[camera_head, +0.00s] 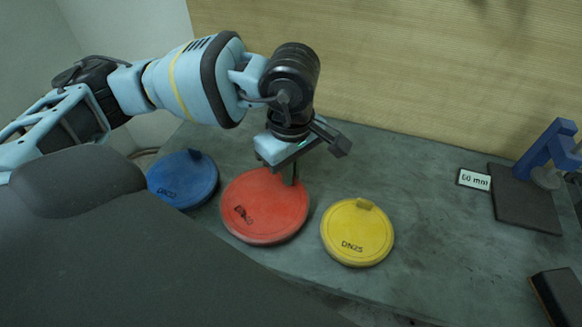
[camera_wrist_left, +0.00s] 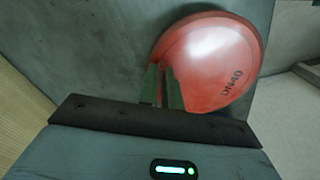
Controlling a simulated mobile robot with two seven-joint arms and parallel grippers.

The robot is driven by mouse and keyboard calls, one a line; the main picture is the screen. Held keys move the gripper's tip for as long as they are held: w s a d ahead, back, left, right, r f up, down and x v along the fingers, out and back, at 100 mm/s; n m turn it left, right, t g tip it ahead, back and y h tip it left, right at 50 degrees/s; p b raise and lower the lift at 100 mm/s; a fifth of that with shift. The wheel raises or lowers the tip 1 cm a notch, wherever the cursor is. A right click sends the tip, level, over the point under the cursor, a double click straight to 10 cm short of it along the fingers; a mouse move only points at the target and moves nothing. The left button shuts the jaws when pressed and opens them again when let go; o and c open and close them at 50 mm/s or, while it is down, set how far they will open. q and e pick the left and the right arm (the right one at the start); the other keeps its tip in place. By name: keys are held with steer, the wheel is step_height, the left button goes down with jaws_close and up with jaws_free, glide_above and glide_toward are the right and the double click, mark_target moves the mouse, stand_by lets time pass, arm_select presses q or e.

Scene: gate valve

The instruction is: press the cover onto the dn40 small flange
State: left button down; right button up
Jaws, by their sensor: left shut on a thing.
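The red cover (camera_head: 264,208), a round disc, is at the middle of the bench in the head view. In the left wrist view the red cover (camera_wrist_left: 212,58) shows the mark DN40. My left gripper (camera_head: 290,178) points down at its far edge. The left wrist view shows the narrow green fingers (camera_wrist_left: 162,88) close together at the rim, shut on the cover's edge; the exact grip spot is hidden. I cannot tell whether the cover rests on the bench or is slightly raised. I cannot make out a DN40 flange. My right gripper is not in view.
A blue cover (camera_head: 183,180) lies left of the red one. A yellow cover (camera_head: 357,233) marked DN25 lies to its right. The grey bench (camera_head: 430,220) is clear further right, up to a 60 mm label (camera_head: 474,179), a dark plate (camera_head: 525,205) and a blue stand (camera_head: 545,150).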

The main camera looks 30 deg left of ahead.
arm_select(q)
steer(key=c, duration=1.5)
jaws_free()
step_height(320, 180, up, 8)
steer(key=shift+f, duration=0.1)
